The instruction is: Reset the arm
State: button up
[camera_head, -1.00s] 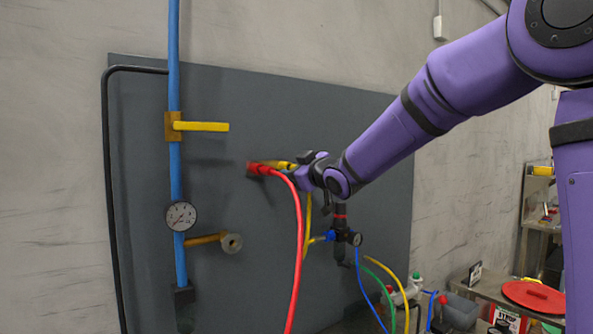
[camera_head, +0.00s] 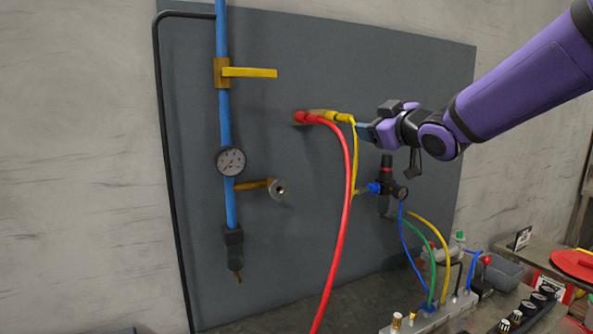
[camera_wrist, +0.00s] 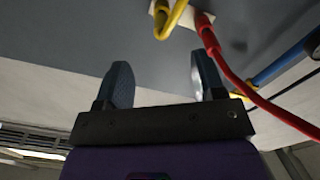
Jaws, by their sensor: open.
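My gripper (camera_head: 362,132) is open with nothing between its fingers. In the head view it is side-on, just right of the red and yellow hose ends on the grey panel. In the wrist view its two dark fingers (camera_wrist: 160,82) stand apart. The red hose (camera_head: 347,200) and the yellow hose (camera_head: 353,165) meet the panel side by side at a fitting; both also show ahead of the fingers in the wrist view, the red hose (camera_wrist: 232,78) to the right and the yellow hose (camera_wrist: 172,20) near the top. I cannot tell how they are seated.
A blue pipe (camera_head: 226,120) with a yellow lever (camera_head: 250,72) and a gauge (camera_head: 231,161) runs down the panel (camera_head: 310,240) at left. A regulator (camera_head: 386,175) hangs below my gripper. A bench with hoses and a red lid (camera_head: 575,264) is lower right.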

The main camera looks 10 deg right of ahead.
jog(key=s+d+f+m+g+h, duration=0.1)
jog(key=s+f+m+g, duration=0.2)
jog(key=s, duration=0.7)
jog(key=s+d+f+m+g+h, duration=0.2)
jog(key=s+f+g, duration=0.3)
jog(key=s, duration=0.6)
jog(key=s+d+f+m+g+h, duration=0.1)
jog(key=s+f+m+g+h, duration=0.1)
jog(key=s, duration=0.8)
notch_tip(320, 180, down, 3)
jog(key=shift+s+d+f+m+g, duration=0.1)
jog(key=shift+s+d+m+g, duration=0.25)
jog(key=shift+m+g, duration=0.7)
